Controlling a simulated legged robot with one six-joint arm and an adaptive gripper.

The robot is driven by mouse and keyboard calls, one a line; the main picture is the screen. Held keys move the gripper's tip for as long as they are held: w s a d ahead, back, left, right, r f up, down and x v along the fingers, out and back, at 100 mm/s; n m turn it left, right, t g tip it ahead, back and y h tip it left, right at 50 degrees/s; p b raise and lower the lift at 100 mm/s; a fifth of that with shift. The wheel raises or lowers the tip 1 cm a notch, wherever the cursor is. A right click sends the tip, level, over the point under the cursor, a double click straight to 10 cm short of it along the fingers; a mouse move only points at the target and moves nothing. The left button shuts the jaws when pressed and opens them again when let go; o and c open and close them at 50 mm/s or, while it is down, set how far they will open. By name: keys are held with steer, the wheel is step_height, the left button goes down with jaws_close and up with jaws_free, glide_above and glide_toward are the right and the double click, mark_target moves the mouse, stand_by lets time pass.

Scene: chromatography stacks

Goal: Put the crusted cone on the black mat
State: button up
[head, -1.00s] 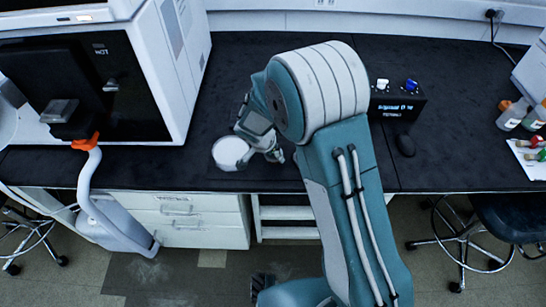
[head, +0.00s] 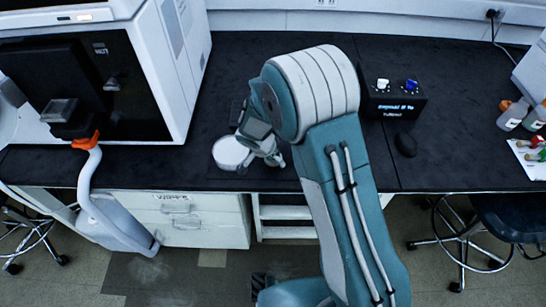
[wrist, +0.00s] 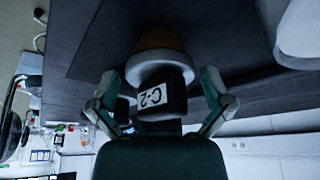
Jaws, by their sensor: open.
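In the wrist view, which looks upside down, an orange-brown rounded thing with a pale rim (wrist: 157,42), likely the crusted cone, is between and just beyond my gripper's fingers (wrist: 162,85). My gripper is open, with a finger on each side. A black block with a "C-2" label (wrist: 160,97) shows in front of the cone; I cannot tell whether they touch. A darker sheet with a straight edge (wrist: 95,45), perhaps the black mat, lies behind. In the head view my gripper (head: 262,160) is low over the bench, and my arm hides the cone.
A white round dish (head: 230,152) is just left of my gripper. A large white instrument (head: 165,60) stands at left.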

steer(key=v, duration=1.2)
steer(key=s+d+r+n, duration=0.2)
steer(key=s+d+r, duration=0.1)
steer(key=d+r, duration=0.4)
steer(key=s+d+r+n+y, duration=0.1)
steer(key=s+d+r+n, duration=0.1)
steer(key=s, duration=0.4)
steer(key=s+d+r+n+t+y, duration=0.1)
steer(key=s+d+r+n, duration=0.2)
steer(key=s+d+r, duration=0.2)
steer(key=s+d+r+n+t+y, duration=0.1)
steer(key=s+d+r+n, duration=0.1)
steer(key=s+r, duration=0.3)
steer(key=s+d, duration=0.1)
steer(key=s, duration=0.2)
steer(key=shift+s+d+r, duration=0.15)
steer(key=shift+d+r, duration=0.15)
